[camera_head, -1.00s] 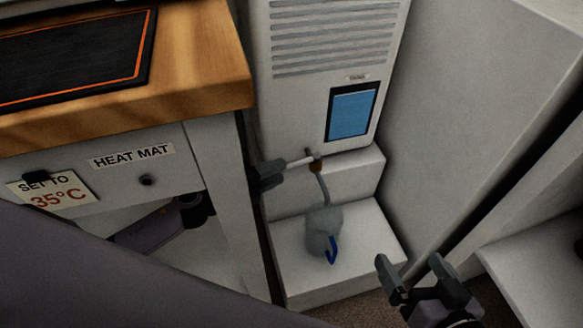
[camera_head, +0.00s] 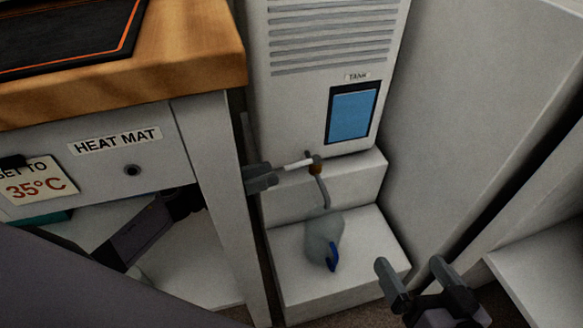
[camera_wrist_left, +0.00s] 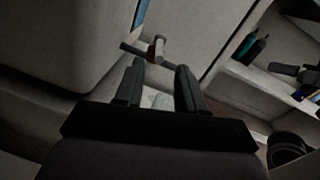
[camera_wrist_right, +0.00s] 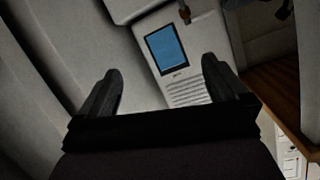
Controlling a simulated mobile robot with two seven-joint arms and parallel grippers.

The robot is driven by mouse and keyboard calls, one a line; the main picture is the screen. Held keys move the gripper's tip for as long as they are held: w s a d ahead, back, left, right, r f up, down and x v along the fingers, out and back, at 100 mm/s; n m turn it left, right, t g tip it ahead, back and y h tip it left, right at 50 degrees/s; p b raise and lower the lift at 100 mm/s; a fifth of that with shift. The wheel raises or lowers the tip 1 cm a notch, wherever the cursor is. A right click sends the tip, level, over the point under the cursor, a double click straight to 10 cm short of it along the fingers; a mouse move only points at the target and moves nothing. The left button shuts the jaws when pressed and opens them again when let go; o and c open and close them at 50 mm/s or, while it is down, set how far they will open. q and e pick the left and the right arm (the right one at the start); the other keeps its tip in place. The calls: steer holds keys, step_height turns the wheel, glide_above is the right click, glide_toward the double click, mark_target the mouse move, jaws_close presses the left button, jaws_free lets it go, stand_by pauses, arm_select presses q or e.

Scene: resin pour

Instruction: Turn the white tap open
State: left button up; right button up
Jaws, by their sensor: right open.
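The white tap lever (camera_head: 298,164) sticks out to the left from a brown-orange valve (camera_head: 316,170) low on the front of the white tank unit (camera_head: 322,65). My left gripper (camera_head: 274,175) is just left of the lever's free end, with a small gap showing. In the left wrist view the fingers (camera_wrist_left: 160,68) are apart with nothing between them, and the tap (camera_wrist_left: 157,48) is beyond their tips. My right gripper (camera_head: 410,264) is open and empty at the lower right, away from the tap. In the right wrist view the valve (camera_wrist_right: 185,14) is at the top edge.
The heat mat bench (camera_head: 205,150) stands close on the left. A pale wall (camera_head: 460,110) is on the right.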

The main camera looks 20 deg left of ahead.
mark_target(291, 165)
arm_select(q)
steer(key=b+x, duration=0.1)
steer(key=x, duration=0.6)
